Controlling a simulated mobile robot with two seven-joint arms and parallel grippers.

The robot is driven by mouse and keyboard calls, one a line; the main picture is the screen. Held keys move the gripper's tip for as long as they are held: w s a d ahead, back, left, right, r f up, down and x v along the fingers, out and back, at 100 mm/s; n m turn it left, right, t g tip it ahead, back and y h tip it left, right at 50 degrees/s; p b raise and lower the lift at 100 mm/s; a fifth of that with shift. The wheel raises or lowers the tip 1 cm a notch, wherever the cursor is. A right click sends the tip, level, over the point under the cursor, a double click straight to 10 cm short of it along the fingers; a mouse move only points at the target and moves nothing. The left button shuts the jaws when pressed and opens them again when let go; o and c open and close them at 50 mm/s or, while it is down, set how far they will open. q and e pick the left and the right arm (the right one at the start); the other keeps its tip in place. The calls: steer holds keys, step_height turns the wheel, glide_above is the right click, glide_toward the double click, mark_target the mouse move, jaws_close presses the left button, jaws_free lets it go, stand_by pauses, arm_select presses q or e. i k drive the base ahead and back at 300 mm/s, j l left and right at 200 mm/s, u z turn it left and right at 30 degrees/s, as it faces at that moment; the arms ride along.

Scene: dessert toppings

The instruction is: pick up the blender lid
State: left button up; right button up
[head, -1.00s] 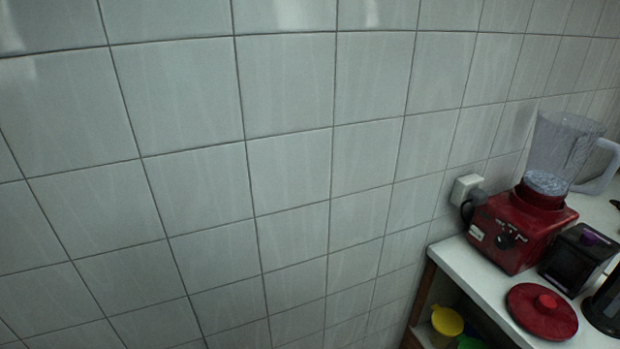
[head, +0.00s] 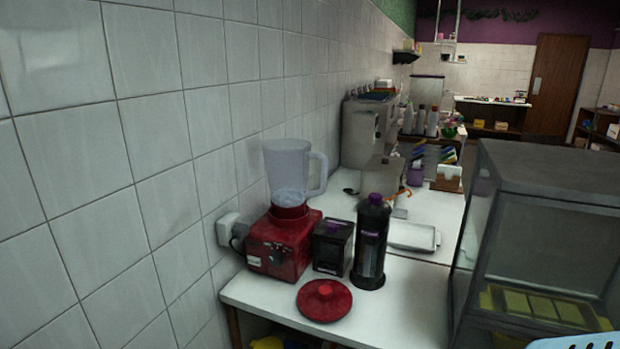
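The blender lid (head: 323,301) is a round red disc with a small raised knob. It lies flat on the white counter (head: 405,310) near its front edge. The blender (head: 281,245) stands behind it to the left, with a red base and a clear jug (head: 287,170) that has a handle on its right. The jug's top shows no lid on it. Neither of my grippers is in the head view.
A black box (head: 333,246) and a tall dark canister (head: 371,243) stand just behind the lid. A glass display case (head: 548,215) fills the right side. The tiled wall (head: 160,150) bounds the left. The counter right of the lid is clear.

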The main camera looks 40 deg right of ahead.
mark_target(320, 300)
steer(key=z, duration=1)
